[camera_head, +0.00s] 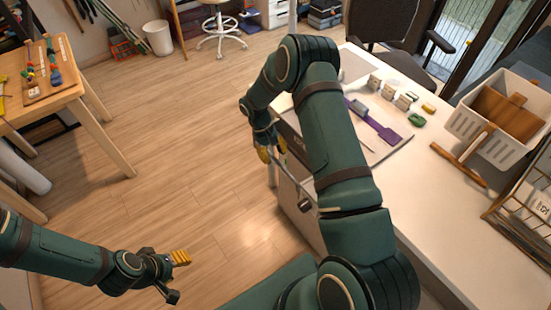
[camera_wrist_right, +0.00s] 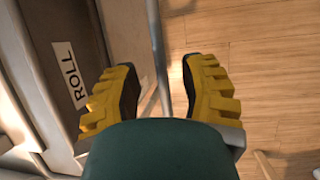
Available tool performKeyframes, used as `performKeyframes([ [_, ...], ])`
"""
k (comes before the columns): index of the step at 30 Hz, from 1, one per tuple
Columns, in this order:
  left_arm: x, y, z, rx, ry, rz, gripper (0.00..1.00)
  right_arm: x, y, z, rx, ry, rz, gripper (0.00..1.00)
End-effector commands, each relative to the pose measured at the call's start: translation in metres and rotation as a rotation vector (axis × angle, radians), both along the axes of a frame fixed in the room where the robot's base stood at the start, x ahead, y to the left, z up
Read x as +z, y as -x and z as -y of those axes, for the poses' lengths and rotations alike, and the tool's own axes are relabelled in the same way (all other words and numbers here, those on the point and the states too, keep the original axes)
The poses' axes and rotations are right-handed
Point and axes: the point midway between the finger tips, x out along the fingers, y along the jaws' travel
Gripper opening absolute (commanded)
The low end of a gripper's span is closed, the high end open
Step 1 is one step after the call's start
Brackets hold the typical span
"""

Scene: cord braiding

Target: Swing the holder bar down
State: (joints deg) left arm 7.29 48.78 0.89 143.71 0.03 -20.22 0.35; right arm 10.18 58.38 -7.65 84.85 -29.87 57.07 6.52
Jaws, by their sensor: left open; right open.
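The holder bar (camera_wrist_right: 156,50) is a thin grey metal rod. In the right wrist view it runs lengthwise between the two yellow fingers of my right gripper (camera_wrist_right: 158,85), with gaps on both sides. In the head view, a thin light bar (camera_head: 297,184) slants beside the desk's side, partly hidden by my right arm. My right gripper (camera_head: 272,152) is open at its upper end. A panel labelled ROLL (camera_wrist_right: 69,72) stands left of the bar in the wrist view. My left gripper (camera_head: 177,277) is open and empty over the floor at lower left, far from the bar.
The white desk (camera_head: 425,205) carries small blocks, a purple strip (camera_head: 375,120) and a white basket (camera_head: 500,150). A wooden table (camera_head: 60,90) with a peg board stands at upper left. The wood floor (camera_head: 180,150) between is clear.

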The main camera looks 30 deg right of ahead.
Motion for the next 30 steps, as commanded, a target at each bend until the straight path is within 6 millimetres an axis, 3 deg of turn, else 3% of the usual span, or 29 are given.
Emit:
performKeyframes([
  [6,-0.002,0.001,0.000,-0.002,0.000,-0.002,0.47,-0.016,0.007,0.003,0.000,0.000,-0.001,0.42],
  [16,-0.002,0.001,0.000,-0.002,0.000,-0.002,0.47,-0.017,0.008,0.003,0.000,0.000,0.000,0.42],
  [19,-0.002,0.001,0.000,-0.002,0.000,-0.002,0.47,-0.017,0.007,0.003,0.000,0.000,0.000,0.06],
  [20,-0.002,0.001,0.000,-0.002,0.000,-0.002,0.47,-0.017,0.007,0.003,0.000,0.000,0.000,0.00],
  [30,-0.002,0.001,0.000,-0.002,0.000,-0.002,0.47,-0.018,0.007,0.003,0.000,0.001,0.000,0.00],
])
